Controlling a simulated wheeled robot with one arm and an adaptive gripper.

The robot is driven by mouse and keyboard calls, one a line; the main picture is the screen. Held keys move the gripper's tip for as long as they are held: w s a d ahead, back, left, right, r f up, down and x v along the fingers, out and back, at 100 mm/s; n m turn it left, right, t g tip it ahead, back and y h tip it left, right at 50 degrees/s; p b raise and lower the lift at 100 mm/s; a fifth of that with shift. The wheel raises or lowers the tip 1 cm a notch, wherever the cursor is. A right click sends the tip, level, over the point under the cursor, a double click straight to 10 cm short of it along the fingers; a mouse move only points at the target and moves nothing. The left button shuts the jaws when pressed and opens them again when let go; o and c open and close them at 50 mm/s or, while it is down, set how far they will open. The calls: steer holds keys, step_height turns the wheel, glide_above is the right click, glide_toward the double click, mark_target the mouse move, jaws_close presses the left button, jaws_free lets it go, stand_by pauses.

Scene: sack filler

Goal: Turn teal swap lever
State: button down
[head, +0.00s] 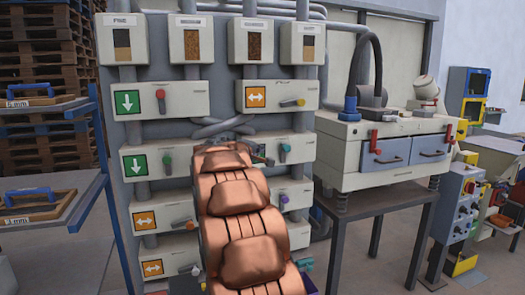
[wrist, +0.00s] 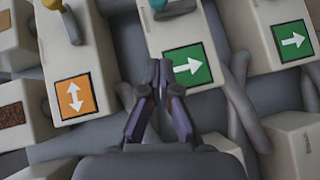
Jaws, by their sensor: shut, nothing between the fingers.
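A teal-knobbed lever (head: 285,149) is on the right-hand box of the second row in the head view. In the wrist view a teal-blue knob and grey lever (wrist: 172,8) show at the top edge, partly cut off, on a box with a green arrow sign (wrist: 187,64). That box's sign is hidden behind my arm in the head view. My gripper (wrist: 162,66) is shut and empty, its tips in front of the lower left edge of the green-sign box, apart from the lever. In the head view my copper arm mostly hides it.
A yellow-knobbed lever (head: 291,102) is on the box above, with an orange double-arrow sign (head: 255,97). A purple-knobbed lever (head: 285,199) is on the box below. Grey pipes (wrist: 240,95) run between boxes. A sifter machine (head: 385,150) stands at right, trays (head: 40,205) at left.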

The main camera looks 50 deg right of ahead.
steer(key=p, duration=0.3)
glide_toward(285, 154)
steer(key=w+r, duration=0.3)
steer(key=shift+s+d+f, duration=0.15)
steer(key=shift+s+d, duration=0.35)
steer(key=shift+d, duration=0.3)
steer(key=shift+s+d+f, duration=0.2)
steer(key=shift+s+d, duration=0.3)
steer(key=shift+d, duration=0.35)
steer(key=shift+r+p, duration=0.1)
steer(key=shift+p, duration=0.25)
